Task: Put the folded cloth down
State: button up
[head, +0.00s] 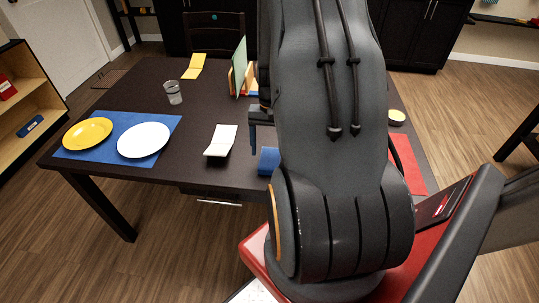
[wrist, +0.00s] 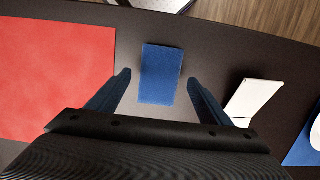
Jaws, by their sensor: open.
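The folded cloth is a small blue rectangle (wrist: 161,74) lying flat on the dark table in the wrist view. In the head view the cloth (head: 268,161) shows beside my arm, which partly hides it. My gripper (wrist: 158,78) is open, with one finger on each side of the cloth in the wrist view and a gap to each side. In the head view a finger of my gripper (head: 253,139) points down above the table near the cloth. Nothing is held.
A red mat (wrist: 58,75) lies left of the cloth in the wrist view, and a white booklet (wrist: 254,102) lies right. On the table (head: 120,98) are a blue mat (head: 172,122) with yellow (head: 87,134) and white (head: 144,140) plates, and a glass (head: 173,92).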

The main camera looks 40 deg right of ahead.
notch_tip(320, 180, up, 9)
jog(key=d+b, duration=0.1)
jog(key=b, duration=0.1)
jog(key=s+a+r+n, duration=0.1)
jog(key=a+r+n, duration=0.1)
jog(key=a, duration=0.6)
jog(key=s+a+r+n+t+h, duration=0.1)
jog(key=a+n, duration=0.3)
jog(key=a, duration=0.5)
jog(key=a+r+n+t, duration=0.1)
jog(key=a+r+n, duration=0.2)
jog(key=a, duration=0.5)
jog(key=shift+s+a+n, duration=0.25)
jog(key=shift+s+n, duration=0.15)
jog(key=shift+n, duration=0.1)
jog(key=shift+o, duration=0.6)
jog(key=m, duration=1)
send_over(270, 157)
jog(key=shift+g, duration=0.4)
jog(key=f, duration=1)
jog(key=shift+w+a, duration=0.1)
jog(key=shift+a, duration=0.15)
jog(key=shift+d+f+p, duration=0.3)
jog(key=shift+d+f, duration=0.05)
jog(key=shift+f, duration=0.15)
jog(key=shift+a+f+p, duration=0.15)
jog(key=shift+f+p, duration=0.95)
jog(key=shift+f, duration=2.55)
